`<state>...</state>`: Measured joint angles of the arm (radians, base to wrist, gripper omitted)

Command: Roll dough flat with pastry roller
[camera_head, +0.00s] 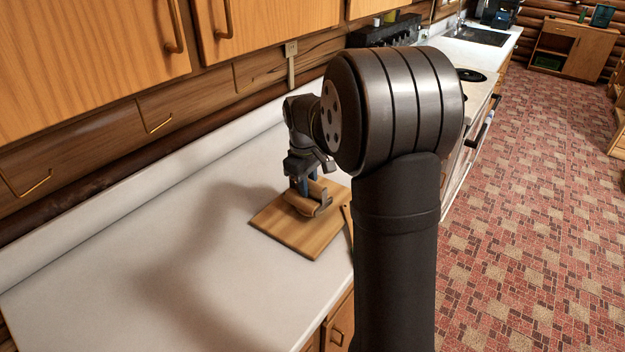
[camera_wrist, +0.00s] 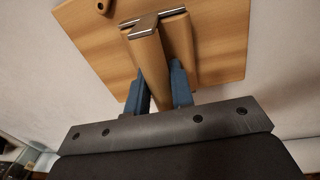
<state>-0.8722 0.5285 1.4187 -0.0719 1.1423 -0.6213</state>
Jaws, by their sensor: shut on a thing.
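The pastry roller has a wooden handle (camera_wrist: 150,68) and a metal bracket (camera_wrist: 148,24). My gripper (camera_wrist: 160,88) is shut on this handle with its blue fingers. In the head view, my gripper (camera_head: 303,185) is low over a wooden board (camera_head: 285,232), and the roller's metal bracket (camera_head: 322,207) shows at the fingers. The board also shows in the wrist view (camera_wrist: 225,60). A rounded wooden-coloured piece (camera_wrist: 180,42) lies behind the handle; I cannot tell whether it is the roller's cylinder. I cannot make out the dough separately; my gripper and the roller cover part of the board.
The board lies on a white countertop (camera_head: 110,275), which is clear to the left. A backsplash and wooden cabinets (camera_head: 90,45) bound the counter at the back. A stove (camera_head: 475,88) and sink (camera_head: 475,35) are farther along. My arm hides the counter right of the board.

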